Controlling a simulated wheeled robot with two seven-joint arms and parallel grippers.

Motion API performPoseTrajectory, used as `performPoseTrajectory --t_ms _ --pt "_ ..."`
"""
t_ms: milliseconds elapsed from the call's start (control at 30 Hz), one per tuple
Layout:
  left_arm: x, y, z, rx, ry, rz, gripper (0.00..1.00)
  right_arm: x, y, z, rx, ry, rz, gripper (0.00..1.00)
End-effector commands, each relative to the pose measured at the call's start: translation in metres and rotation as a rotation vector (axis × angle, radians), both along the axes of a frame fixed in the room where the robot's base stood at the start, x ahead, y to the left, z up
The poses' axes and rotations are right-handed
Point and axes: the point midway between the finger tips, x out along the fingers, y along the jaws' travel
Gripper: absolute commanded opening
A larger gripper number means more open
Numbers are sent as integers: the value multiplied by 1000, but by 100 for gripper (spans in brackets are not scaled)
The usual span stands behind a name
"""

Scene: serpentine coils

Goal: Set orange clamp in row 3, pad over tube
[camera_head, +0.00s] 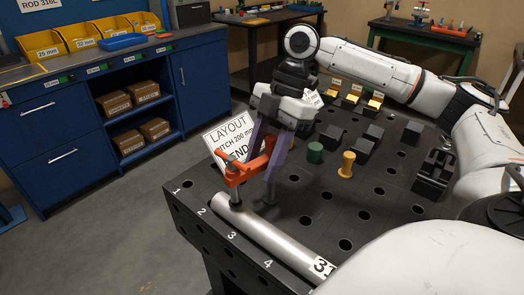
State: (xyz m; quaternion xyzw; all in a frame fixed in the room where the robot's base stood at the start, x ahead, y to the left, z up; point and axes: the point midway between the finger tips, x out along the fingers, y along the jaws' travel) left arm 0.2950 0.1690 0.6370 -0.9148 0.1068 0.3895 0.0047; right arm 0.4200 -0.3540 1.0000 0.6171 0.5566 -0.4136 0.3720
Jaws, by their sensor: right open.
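The orange clamp (240,174) stands at the left part of the black table, its arm reaching left. Its dark screw and pad (235,197) are over the far end of the steel tube (272,240); whether the pad touches cannot be told. The tube lies along the table's front-left edge, near the printed row number 3 (231,236). My right gripper (260,180) points down with its fingers around the clamp, open. The clamp's foot is partly hidden by the fingers and tube. My left gripper is not in view.
A layout sign (228,133) stands behind the clamp. A blue cabinet stands at left, across clear floor.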

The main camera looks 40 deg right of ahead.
Motion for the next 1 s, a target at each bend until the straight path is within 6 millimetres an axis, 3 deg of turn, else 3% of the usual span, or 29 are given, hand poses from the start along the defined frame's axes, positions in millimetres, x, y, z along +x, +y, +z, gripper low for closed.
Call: performPoseTrajectory --t_ms 500,700,1000 --pt "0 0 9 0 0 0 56 -2 -32 83 2 -6 0 41" --pt "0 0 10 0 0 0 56 -4 -37 93 2 -3 1 41" --pt "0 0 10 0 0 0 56 -4 -37 92 2 -3 1 41"
